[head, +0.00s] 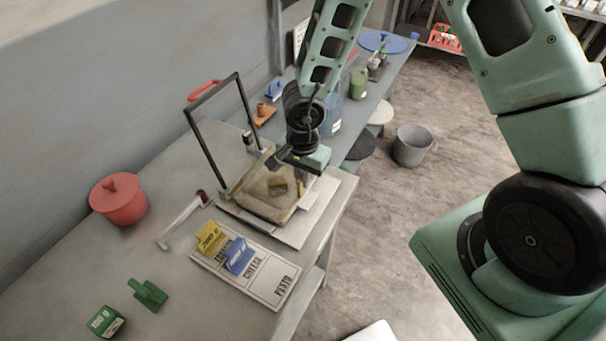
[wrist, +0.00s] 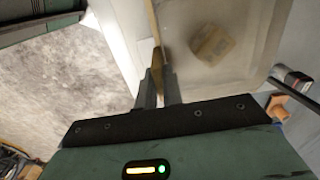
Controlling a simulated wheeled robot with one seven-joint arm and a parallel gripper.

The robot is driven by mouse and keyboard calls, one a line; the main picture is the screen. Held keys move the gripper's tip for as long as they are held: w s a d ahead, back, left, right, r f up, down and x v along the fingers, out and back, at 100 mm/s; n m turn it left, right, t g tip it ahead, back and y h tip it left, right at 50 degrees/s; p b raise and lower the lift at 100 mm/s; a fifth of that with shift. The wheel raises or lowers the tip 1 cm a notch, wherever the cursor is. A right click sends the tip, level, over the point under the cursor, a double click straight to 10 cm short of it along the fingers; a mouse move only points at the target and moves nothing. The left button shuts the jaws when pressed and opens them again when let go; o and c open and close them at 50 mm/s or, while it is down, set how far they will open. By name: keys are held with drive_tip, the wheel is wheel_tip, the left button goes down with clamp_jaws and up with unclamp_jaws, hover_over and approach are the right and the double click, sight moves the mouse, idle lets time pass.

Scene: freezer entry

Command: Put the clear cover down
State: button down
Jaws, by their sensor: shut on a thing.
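The clear cover (head: 259,207) is a see-through, tan-tinted shallow shape on the board at the middle of the table in the head view. A small brown block (head: 277,186) shows through or inside it. In the wrist view the cover (wrist: 225,85) fills the upper right, with the brown block (wrist: 213,45) behind its surface. My gripper (wrist: 160,88) is shut on a thin tan edge of the cover. In the head view my gripper (head: 303,163) is at the cover's far right side; its fingertips are mostly hidden. I cannot tell whether the cover touches the board.
A black upright frame (head: 190,122) stands at the cover's back left. A red lidded pot (head: 119,199) stands left. The table's right edge is close to the board.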

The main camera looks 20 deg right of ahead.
drive_tip(key=c, duration=1.5)
unclamp_jaws()
drive_tip(key=shift+c, duration=0.2)
